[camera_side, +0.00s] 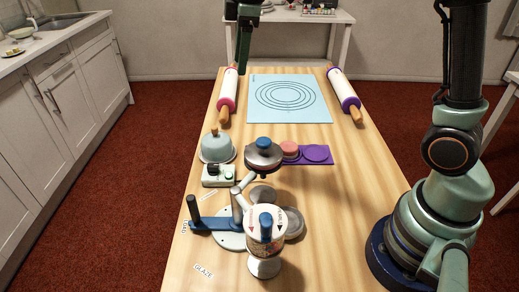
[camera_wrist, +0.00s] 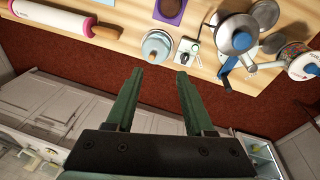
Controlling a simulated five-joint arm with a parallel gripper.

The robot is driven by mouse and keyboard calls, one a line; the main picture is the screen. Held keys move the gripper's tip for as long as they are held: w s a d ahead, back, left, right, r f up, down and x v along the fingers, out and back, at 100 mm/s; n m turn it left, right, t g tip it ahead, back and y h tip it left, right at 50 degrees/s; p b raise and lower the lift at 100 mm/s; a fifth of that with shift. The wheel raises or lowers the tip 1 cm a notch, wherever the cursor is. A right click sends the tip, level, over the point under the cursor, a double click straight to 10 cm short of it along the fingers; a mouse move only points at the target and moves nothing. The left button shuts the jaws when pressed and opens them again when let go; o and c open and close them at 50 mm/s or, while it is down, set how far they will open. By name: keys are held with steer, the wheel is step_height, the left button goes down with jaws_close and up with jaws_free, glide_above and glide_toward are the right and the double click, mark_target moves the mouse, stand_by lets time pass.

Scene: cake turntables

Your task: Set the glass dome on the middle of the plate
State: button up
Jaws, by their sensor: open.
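A pale blue, see-through-looking dome (camera_side: 217,148) with a wooden knob stands upright at the table's left edge. It also shows in the wrist view (camera_wrist: 157,44). A pale rim shows under it; I cannot tell whether that is a separate plate. A round metal disc (camera_side: 276,163) with a blue knob is to its right; I cannot tell whether it is the task's plate. My gripper (camera_wrist: 160,73) is open and empty, with its fingers apart. In the side view my gripper (camera_side: 243,52) hangs high near the table's far left, away from the dome.
A small pale device (camera_side: 218,176) stands in front of the dome. A purple mat (camera_side: 317,155) lies right of the disc. A blue lever (camera_side: 210,224) and a decorated tin (camera_side: 265,240) are nearer. Rolling pins (camera_side: 229,90) (camera_side: 344,92) flank a blue mat (camera_side: 310,113). The right-hand tabletop is clear.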

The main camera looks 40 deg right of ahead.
steer(key=s+d+f+m+t, duration=0.1)
steer(key=s+m, duration=0.4)
steer(key=s, duration=0.3)
steer(key=s+d+f+m+t, duration=0.2)
steer(key=s+m, duration=0.4)
steer(key=s, duration=0.3)
steer(key=shift+s, duration=0.15)
steer(key=shift+d, duration=0.1)
stand_by(0.3)
